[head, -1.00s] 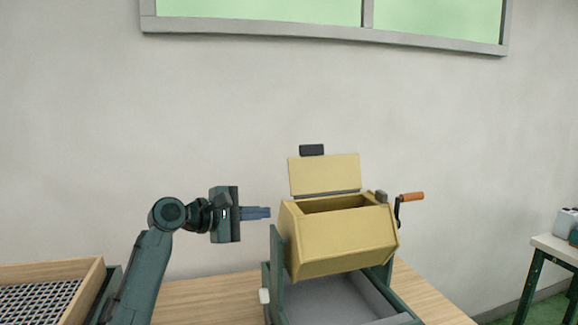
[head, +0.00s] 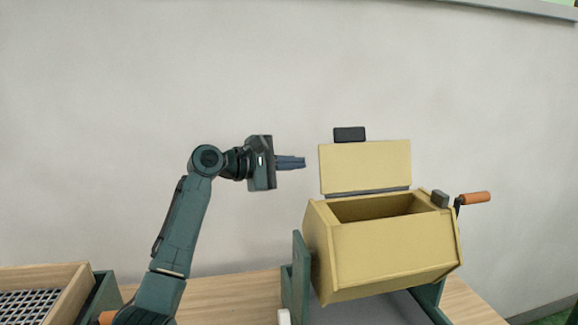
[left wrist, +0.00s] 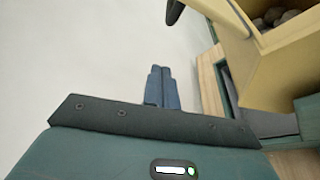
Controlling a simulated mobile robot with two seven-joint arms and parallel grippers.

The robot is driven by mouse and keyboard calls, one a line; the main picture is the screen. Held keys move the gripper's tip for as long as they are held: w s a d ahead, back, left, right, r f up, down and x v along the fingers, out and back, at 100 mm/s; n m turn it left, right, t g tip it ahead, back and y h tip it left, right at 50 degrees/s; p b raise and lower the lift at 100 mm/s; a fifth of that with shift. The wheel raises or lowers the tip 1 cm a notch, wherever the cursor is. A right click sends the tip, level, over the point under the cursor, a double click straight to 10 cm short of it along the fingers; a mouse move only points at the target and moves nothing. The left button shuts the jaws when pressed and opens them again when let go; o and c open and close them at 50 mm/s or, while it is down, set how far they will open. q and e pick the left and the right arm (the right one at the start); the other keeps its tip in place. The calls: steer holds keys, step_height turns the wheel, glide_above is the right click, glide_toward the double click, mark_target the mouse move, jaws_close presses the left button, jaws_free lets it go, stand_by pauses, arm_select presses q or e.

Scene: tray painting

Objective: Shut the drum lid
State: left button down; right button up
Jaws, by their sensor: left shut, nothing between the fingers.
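The yellow drum (head: 385,255) sits in a green frame on the table, its top opening uncovered. Its flat yellow lid (head: 365,167) stands upright, open, at the back edge of the opening, with a dark handle block (head: 349,134) on its top edge. My left gripper (head: 303,162) is shut and empty, to the left of the lid at about lid height in the picture, apart from it. In the left wrist view the shut fingers (left wrist: 161,88) point at the wall, and the drum (left wrist: 268,75) shows at the right with roundish lumps inside. My right gripper is not in view.
A crank with an orange handle (head: 474,198) sticks out at the drum's right. A grey tray (head: 365,309) lies under the drum. A wooden box with a mesh bottom (head: 62,288) is at the lower left. Bare table (head: 240,290) lies between.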

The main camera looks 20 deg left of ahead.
arm_select(q)
steer(key=w+d+b, duration=0.2)
steer(key=d+b, duration=0.1)
steer(key=d, duration=0.2)
steer(key=shift+d+r, duration=0.4)
steer(key=shift+r, duration=0.05)
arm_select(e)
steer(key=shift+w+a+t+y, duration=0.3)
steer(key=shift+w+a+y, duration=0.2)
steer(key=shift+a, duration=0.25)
arm_select(q)
steer(key=shift+s+r, duration=0.1)
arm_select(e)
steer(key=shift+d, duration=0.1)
